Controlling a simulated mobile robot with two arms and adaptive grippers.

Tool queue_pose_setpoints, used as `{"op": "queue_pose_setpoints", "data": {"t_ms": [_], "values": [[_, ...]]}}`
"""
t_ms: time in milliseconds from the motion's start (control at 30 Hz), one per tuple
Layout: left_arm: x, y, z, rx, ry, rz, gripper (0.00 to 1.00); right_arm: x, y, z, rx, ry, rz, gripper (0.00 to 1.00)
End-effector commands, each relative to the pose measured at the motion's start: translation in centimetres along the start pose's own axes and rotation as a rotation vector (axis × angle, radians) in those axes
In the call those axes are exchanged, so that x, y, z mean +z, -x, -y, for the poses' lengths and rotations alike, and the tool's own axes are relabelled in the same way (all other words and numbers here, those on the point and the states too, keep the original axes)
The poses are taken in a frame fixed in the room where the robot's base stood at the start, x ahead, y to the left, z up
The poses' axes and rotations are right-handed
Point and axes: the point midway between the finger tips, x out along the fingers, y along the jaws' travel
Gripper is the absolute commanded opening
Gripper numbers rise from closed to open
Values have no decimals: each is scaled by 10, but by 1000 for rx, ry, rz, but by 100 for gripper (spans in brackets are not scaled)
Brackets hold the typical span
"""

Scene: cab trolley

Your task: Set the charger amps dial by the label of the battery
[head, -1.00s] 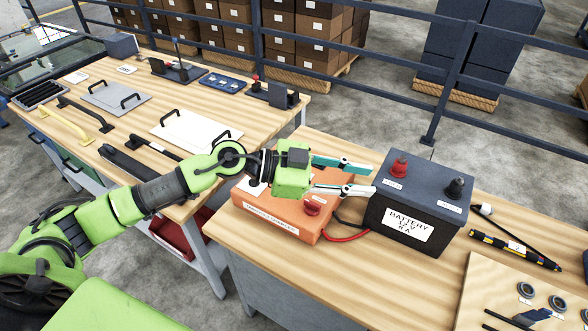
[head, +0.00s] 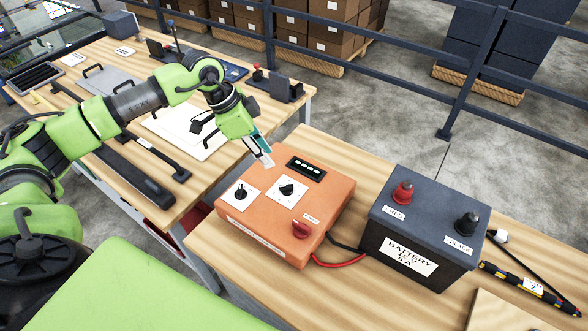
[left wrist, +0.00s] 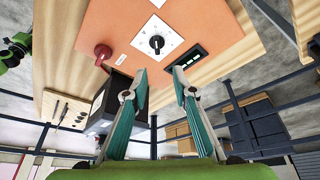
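The orange charger (head: 258,245) lies on the wooden bench with a left dial (head: 240,192), a middle dial (head: 287,188), a lit green display (head: 306,169) and a red knob (head: 301,229). The dial scales are too small to read. The dark battery (head: 374,239) stands to its right; its white label (head: 409,256) seems to read "BATTERY 12 V 8 A". My left gripper (head: 264,154) is empty above the charger's far edge, near the display. In the left wrist view my left gripper (left wrist: 160,76) is open, its fingertips apart and short of a dial (left wrist: 157,43). My right gripper does not show.
Red and black cables join the charger and battery. A striped tool (head: 525,283) and a board (head: 500,312) lie at the right. A second bench with white plates (head: 190,130) and handles stands at the left. Dark railing (head: 460,80) runs behind.

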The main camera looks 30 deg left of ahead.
Motion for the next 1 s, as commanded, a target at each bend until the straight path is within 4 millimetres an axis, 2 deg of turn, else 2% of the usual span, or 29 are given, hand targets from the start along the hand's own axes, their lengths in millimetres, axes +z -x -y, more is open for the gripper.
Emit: {"op": "queue_pose_setpoints", "data": {"t_ms": [67, 167, 333, 467, 567, 800, 1000], "values": [[1, -2, 0, 0, 4, 4, 25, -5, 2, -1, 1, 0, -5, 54], [0, -11, 0, 1, 3, 4, 25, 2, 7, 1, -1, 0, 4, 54], [-1, -41, -1, 5, 3, 4, 25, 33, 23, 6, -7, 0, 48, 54], [-2, -70, -1, 4, 3, 2, 25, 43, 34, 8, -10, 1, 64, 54], [-1, -91, -1, 3, 3, 2, 25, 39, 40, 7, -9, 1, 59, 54], [0, -127, 0, 1, 1, 2, 25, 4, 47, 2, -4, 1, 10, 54], [1, -137, 0, -1, 1, 2, 25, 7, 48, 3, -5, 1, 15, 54]]}}
